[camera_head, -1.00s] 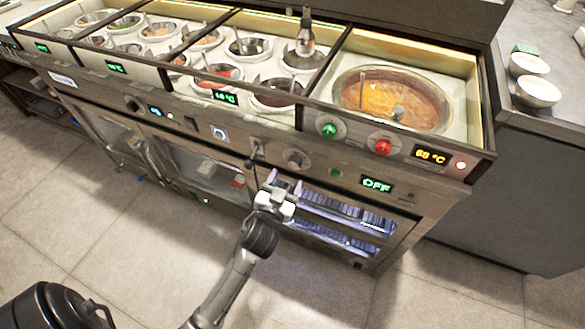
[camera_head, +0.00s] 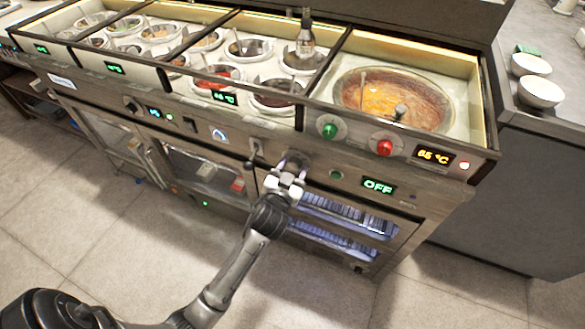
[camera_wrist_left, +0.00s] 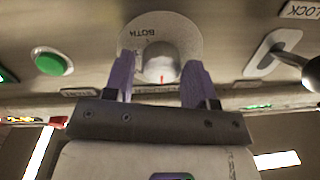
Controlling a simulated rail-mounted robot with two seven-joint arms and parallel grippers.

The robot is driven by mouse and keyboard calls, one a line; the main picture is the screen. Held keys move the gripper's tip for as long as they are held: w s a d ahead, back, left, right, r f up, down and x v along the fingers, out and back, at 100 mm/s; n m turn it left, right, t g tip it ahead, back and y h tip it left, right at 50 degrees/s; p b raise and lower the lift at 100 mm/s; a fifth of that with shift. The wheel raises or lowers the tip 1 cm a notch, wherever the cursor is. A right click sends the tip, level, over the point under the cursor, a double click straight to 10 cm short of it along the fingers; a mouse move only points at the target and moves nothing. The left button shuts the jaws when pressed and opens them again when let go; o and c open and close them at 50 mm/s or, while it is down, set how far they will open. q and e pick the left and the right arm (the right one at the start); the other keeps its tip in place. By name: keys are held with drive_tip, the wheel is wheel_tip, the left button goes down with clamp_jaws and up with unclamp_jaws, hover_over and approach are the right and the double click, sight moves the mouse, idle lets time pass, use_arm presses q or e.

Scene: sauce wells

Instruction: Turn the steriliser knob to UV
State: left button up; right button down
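The steriliser knob (camera_wrist_left: 162,68) is silver with a red mark. In the head view my left gripper (camera_head: 291,170) is at the panel and mostly covers the knob. The steriliser display (camera_head: 378,186) reads OFF. My right gripper is not in view.
A lever (camera_wrist_left: 285,55) near a LOCK label is to the right of the knob in the wrist view. A green button (camera_wrist_left: 50,62) is to its left. Below the panel is a lit steriliser cabinet (camera_head: 340,228). Red (camera_head: 384,147) and green (camera_head: 329,130) knobs sit above.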

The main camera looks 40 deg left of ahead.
use_arm(q)
drive_tip(key=c, duration=0.6)
drive_tip(key=shift+r+m+p, duration=0.2)
drive_tip(key=shift+m+p, duration=0.7)
drive_tip(key=shift+p, duration=0.35)
drive_tip(key=shift+c, duration=0.2)
drive_tip(key=shift+m+p, duration=0.75)
drive_tip(key=shift+m, duration=0.15)
drive_tip(key=m+p, duration=0.2)
drive_tip(key=m, duration=0.2)
drive_tip(key=shift+f, duration=0.2)
drive_tip(key=shift+f+m+p, duration=0.1)
drive_tip(key=shift+m+p, duration=0.3)
drive_tip(key=shift+m, duration=0.7)
drive_tip(key=shift+t, duration=0.3)
drive_tip(key=o, duration=0.7)
drive_tip(key=shift+o, duration=1.1)
